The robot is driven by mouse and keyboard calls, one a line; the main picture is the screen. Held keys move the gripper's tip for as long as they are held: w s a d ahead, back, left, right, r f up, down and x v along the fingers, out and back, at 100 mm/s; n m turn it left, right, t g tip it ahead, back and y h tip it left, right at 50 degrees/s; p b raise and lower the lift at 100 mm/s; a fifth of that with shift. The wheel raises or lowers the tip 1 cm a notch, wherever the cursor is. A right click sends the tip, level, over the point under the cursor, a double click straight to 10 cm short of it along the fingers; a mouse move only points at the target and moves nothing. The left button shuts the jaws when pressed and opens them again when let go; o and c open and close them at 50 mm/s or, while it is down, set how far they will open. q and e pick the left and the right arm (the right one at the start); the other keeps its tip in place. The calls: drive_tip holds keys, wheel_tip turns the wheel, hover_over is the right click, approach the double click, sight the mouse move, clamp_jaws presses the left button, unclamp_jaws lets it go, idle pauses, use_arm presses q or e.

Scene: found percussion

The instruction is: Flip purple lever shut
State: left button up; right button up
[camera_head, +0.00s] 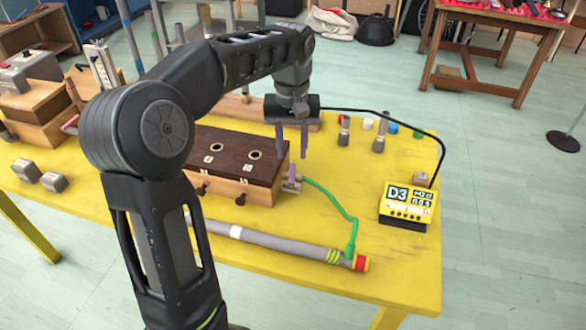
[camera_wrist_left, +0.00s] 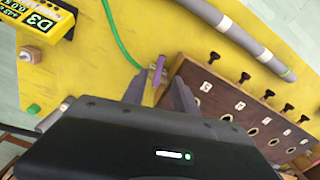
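The purple lever (camera_head: 292,172) stands up from a small metal valve (camera_head: 291,187) at the right end of the wooden box (camera_head: 240,165). My left gripper (camera_head: 292,153) is above the lever with its fingers pointing down, open and empty. In the left wrist view the lever (camera_wrist_left: 159,66) shows just beyond and between the fingertips of the left gripper (camera_wrist_left: 160,90). I cannot tell whether a finger touches it. A green hose (camera_head: 335,202) runs from the valve to a grey tube (camera_head: 275,241). My right gripper is not in view.
A yellow display box reading D3 (camera_head: 408,205) sits at the table's right, with a black cable rising from it. Small metal cylinders (camera_head: 380,136) and coloured caps (camera_head: 391,128) stand behind. The yellow table (camera_head: 400,270) is clear at front right.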

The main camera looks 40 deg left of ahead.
sight(292, 177)
use_arm(q)
wheel_tip(292, 177, down, 7)
drive_tip(key=shift+f, duration=0.2)
drive_tip(key=shift+c, duration=0.5)
clamp_jaws()
